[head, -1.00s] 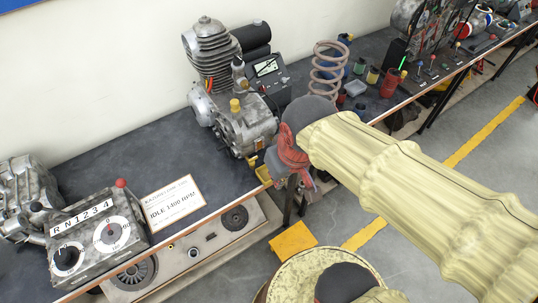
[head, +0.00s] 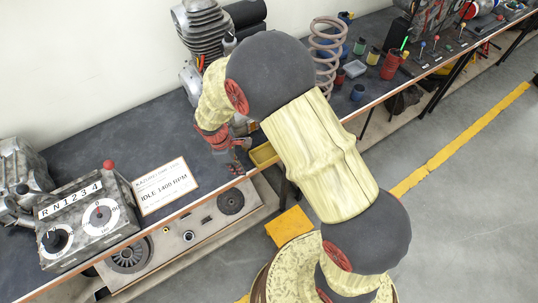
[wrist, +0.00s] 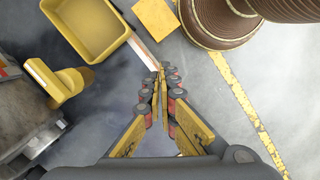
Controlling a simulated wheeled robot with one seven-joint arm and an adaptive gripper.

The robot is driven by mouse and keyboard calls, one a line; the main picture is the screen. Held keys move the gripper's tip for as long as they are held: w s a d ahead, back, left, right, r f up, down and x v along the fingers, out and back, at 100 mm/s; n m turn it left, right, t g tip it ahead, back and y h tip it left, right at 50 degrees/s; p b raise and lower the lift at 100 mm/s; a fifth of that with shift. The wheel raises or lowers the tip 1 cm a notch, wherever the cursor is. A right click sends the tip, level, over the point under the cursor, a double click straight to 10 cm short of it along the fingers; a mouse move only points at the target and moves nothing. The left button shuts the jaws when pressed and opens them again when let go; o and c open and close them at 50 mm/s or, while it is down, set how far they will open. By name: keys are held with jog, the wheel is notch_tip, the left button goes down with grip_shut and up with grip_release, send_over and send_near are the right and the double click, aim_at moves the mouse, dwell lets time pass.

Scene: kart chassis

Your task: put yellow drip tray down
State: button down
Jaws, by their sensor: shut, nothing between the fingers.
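The yellow drip tray (head: 264,155) sits at the front edge of the bench, partly hidden behind my arm in the head view. In the wrist view the tray (wrist: 88,22) is at the upper left, upright, with its hollow inside showing empty. My gripper (wrist: 160,72) is shut and empty, with its fingertips apart from the tray, to the right of it and lower in the picture. In the head view my gripper (head: 240,168) is small and dark, just left of the tray.
The engine (head: 205,20) stands behind my arm. A sign (head: 164,186) and a gear selector box (head: 88,220) are to the left. A coil spring (head: 326,55) and several small cups stand to the right. A yellow square (head: 290,227) lies below the bench edge.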

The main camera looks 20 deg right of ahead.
aim_at(269, 160)
jog(key=w, duration=0.1)
jog(key=w+r+n, duration=0.1)
jog(key=shift+w+a+t, duration=0.15)
jog(key=shift+w+t, duration=0.15)
jog(key=shift+w+r+n, duration=0.1)
jog(key=shift+w+n, duration=0.15)
jog(key=shift+n, duration=0.35)
jog(key=shift+w+n, duration=0.1)
jog(key=shift+n, duration=0.3)
jog(key=d, duration=0.4)
jog(key=s+d+b, duration=0.1)
jog(key=d, duration=0.3)
jog(key=s+d+b, duration=0.1)
jog(key=d, duration=0.3)
jog(key=shift+a+f+b, duration=0.1)
jog(key=shift+f+b, duration=0.3)
jog(key=shift+f, duration=0.4)
jog(key=a, duration=0.2)
jog(key=a+p, duration=0.1)
jog(key=a, duration=0.3)
jog(key=shift+w+a+p, duration=0.15)
jog(key=shift+w+p, duration=0.25)
jog(key=shift+a+f, duration=0.15)
jog(key=shift+a, duration=0.35)
